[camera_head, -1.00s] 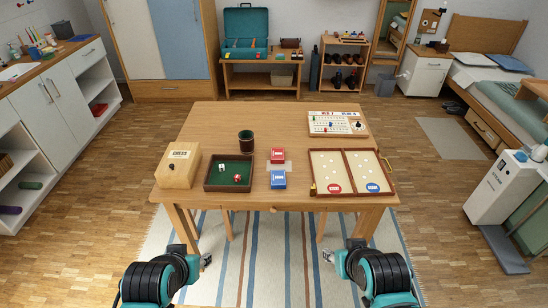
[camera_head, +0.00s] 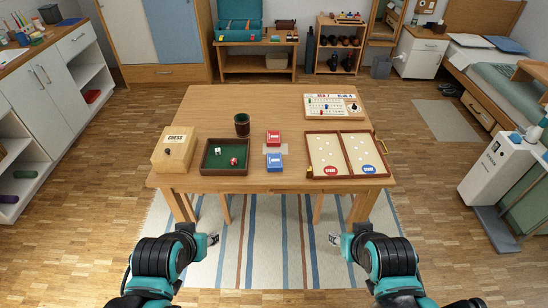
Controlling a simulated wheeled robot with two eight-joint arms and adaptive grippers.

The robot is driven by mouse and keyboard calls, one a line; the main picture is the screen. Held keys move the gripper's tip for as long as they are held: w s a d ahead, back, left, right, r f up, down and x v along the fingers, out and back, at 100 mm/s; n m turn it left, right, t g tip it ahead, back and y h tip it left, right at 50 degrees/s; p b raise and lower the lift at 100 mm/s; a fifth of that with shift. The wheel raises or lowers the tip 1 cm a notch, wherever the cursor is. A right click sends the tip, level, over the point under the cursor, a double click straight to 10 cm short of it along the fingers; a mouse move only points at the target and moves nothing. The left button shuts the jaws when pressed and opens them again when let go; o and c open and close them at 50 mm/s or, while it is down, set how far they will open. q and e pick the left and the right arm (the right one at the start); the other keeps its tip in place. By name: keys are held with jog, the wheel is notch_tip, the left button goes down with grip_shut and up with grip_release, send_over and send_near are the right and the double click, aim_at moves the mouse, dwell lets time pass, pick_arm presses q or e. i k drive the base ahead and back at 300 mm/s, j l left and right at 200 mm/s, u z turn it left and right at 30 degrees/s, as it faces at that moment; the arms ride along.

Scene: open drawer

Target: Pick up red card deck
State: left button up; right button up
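The red card deck (camera_head: 273,138) lies on the wooden table (camera_head: 215,108), near its middle. A blue card deck (camera_head: 274,162) lies just in front of it, with a pale flat piece (camera_head: 276,150) between the two. My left gripper (camera_head: 212,239) is low in front of the table, left of the decks and well short of them. My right gripper (camera_head: 334,239) is low in front of the table on the right, also far from the decks. Both grippers are small in view, and the gap between their fingers cannot be made out. Nothing shows in either.
A dice tray (camera_head: 202,169) with a green floor, a dark cup (camera_head: 242,124) and a chess box (camera_head: 174,150) stand left of the decks. An open board case (camera_head: 342,133) and a scoreboard (camera_head: 332,106) are on the right. The table's front edge lies between grippers and decks.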

aim_at(273, 138)
jog(key=i+z, duration=0.35)
jog(key=i+j+z, duration=0.2)
jog(key=z, duration=0.15)
jog(key=i+j+z, duration=0.35)
jog(key=i+l, duration=0.05)
jog(key=l, duration=0.05)
